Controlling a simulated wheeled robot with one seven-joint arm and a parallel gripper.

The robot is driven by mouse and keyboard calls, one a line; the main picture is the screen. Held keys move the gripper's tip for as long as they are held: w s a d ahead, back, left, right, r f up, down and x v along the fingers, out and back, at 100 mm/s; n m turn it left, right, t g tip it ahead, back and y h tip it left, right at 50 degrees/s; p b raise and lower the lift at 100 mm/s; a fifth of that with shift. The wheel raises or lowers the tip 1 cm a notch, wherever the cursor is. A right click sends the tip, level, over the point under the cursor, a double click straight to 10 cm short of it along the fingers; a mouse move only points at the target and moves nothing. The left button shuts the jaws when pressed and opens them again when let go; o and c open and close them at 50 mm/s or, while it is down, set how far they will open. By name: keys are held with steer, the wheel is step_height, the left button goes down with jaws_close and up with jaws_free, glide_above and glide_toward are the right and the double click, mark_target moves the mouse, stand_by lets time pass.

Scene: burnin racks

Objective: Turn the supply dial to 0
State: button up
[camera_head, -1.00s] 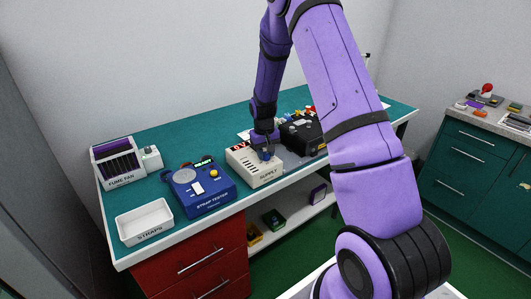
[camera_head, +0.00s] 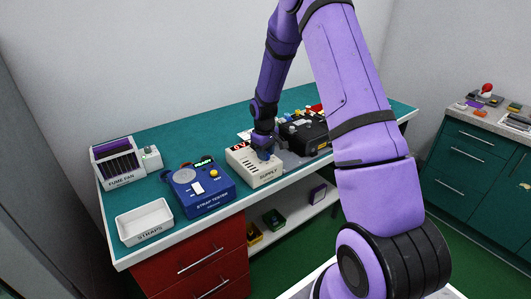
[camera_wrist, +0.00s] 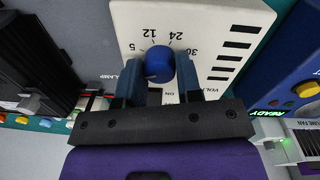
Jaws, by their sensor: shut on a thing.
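The supply (camera_head: 262,177) is a cream box on the green bench, with a dark, red-lit display at its back left corner. In the wrist view its face (camera_wrist: 205,22) appears upside down, with the marks 5, 12, 24 and 30 around a round blue dial (camera_wrist: 158,63). My gripper (camera_wrist: 160,76) has one blue finger on each side of the dial and is shut on it. In the head view my gripper (camera_head: 264,154) is over the supply's top and hides the dial.
The blue strap tester (camera_head: 203,203) stands left of the supply, with the white straps tray (camera_head: 146,221) and the fume fan (camera_head: 118,163) beyond. A black case (camera_head: 305,137) is close on the right.

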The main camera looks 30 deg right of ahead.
steer(key=o, duration=0.9)
steer(key=shift+o, duration=0.2)
steer(key=shift+r, duration=0.1)
step_height(320, 180, up, 11)
steer(key=shift+a, duration=0.2)
steer(key=s+a+r+t, duration=0.1)
steer(key=s+a+r, duration=0.2)
steer(key=s+r, duration=0.25)
steer(key=s+a+r+m+t, duration=0.1)
steer(key=s+a+r, duration=0.25)
steer(key=r, duration=0.35)
steer(key=s+a+r, duration=0.3)
steer(key=s+r, duration=0.2)
steer(key=r, duration=0.2)
steer(key=s+a+r+m+t, duration=0.1)
steer(key=s+a+r, duration=0.1)
steer(key=s, duration=0.8)
steer(key=s+a+r+t, duration=0.2)
steer(key=s+a, duration=0.1)
steer(key=s, duration=0.7)
steer(key=shift+s+a+r+m+y, duration=0.2)
steer(key=shift+r+m+y, duration=0.1)
steer(key=shift+m, duration=0.1)
